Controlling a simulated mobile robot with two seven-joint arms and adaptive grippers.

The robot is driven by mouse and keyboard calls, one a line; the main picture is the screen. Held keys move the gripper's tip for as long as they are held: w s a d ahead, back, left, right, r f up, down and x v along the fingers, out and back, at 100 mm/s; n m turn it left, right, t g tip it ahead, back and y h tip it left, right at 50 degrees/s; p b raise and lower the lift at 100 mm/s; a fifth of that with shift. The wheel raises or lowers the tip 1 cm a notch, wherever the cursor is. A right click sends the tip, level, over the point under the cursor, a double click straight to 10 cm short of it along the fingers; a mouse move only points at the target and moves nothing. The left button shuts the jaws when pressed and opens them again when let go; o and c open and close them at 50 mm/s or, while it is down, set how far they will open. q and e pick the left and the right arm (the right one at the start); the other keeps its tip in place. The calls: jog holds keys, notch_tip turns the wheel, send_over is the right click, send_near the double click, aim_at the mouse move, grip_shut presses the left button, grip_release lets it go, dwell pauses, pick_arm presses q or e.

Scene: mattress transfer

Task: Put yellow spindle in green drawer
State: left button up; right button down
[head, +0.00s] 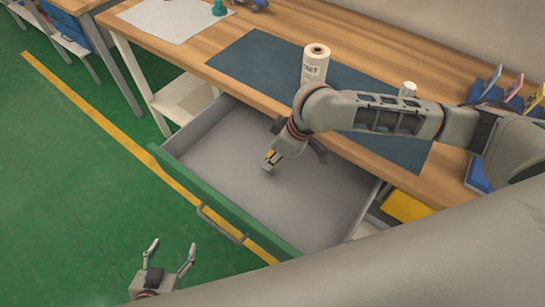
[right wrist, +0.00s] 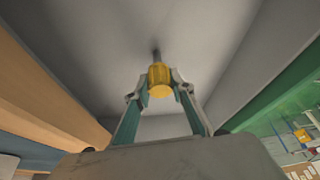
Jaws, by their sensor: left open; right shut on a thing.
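The green drawer (head: 277,243) is pulled open, with a grey inside that looks empty apart from my gripper. My right gripper (head: 270,163) reaches over the bench and down into the drawer opening. It is shut on the yellow spindle (right wrist: 160,77), whose thin dark shaft points away from the wrist in the right wrist view. In the head view only a small bit of yellow shows at the fingers, and I cannot tell whether the spindle touches the drawer floor. My left gripper (head: 172,252) is open and empty, outside the drawer in front of its green face.
The wooden bench (head: 270,45) above the drawer carries a dark mat (head: 250,65), a white labelled roll (head: 315,66) and blue holders with tools at the right. A yellow bin (head: 405,207) sits under the bench. The green floor at left is clear.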

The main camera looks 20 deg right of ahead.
dwell(0.3)
jog(key=c, duration=1.7)
grip_release()
jog(key=shift+f, duration=0.1)
jog(key=shift+p+v, duration=1.7)
jog(key=shift+v, duration=4.45)
